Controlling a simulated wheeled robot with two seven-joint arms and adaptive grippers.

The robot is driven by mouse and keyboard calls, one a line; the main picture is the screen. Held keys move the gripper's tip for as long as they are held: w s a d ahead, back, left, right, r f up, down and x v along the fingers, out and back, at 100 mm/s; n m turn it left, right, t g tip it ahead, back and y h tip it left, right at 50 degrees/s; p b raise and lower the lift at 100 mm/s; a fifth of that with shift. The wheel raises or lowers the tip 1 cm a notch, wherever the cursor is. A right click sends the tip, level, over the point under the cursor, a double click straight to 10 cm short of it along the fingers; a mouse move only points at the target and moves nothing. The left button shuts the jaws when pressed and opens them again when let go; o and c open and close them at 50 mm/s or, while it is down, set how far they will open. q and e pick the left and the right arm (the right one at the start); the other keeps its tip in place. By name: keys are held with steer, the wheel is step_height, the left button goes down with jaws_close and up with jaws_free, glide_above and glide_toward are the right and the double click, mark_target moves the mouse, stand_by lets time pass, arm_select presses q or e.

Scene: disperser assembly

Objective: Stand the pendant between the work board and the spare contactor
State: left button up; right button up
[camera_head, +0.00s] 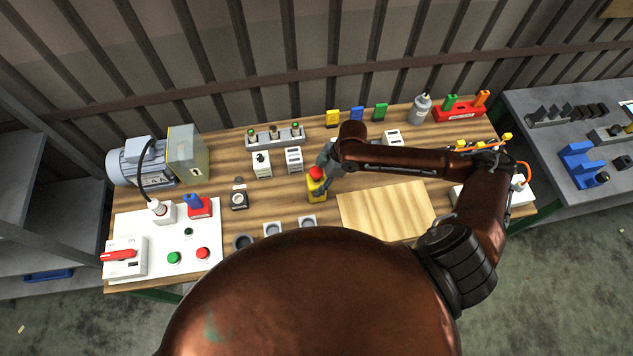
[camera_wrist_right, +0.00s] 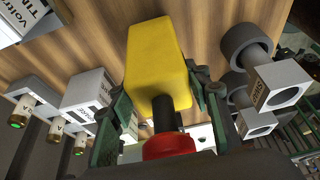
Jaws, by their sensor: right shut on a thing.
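The pendant is a yellow box (camera_head: 316,190) with a red button on top. It is roughly upright over the middle of the table, left of a plain wooden board (camera_head: 385,209). My right gripper (camera_head: 326,165) is shut on it near the red end. In the right wrist view the yellow box (camera_wrist_right: 156,60) sits between the two dark green fingers (camera_wrist_right: 158,100). I cannot tell whether its base touches the table. A white panel (camera_head: 190,243) with switches and buttons lies at the left. A dark-faced small block (camera_head: 239,201) stands right of it; which block is the spare contactor is unclear. My left gripper is not in view.
White modules (camera_head: 262,164) (camera_head: 293,159) and a lamp strip (camera_head: 275,136) stand behind and left of the pendant. Grey-holed blocks (camera_head: 272,230) line the front edge. A motor (camera_head: 140,160) is at the back left. Bare wood shows between the dark-faced block and the pendant.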

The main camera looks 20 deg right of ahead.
steer(key=shift+f, duration=0.25)
steer(key=o, duration=1.6)
steer(key=shift+f, duration=0.15)
steer(key=shift+o, duration=0.2)
steer(key=v, duration=1.2)
steer(key=shift+b, duration=0.4)
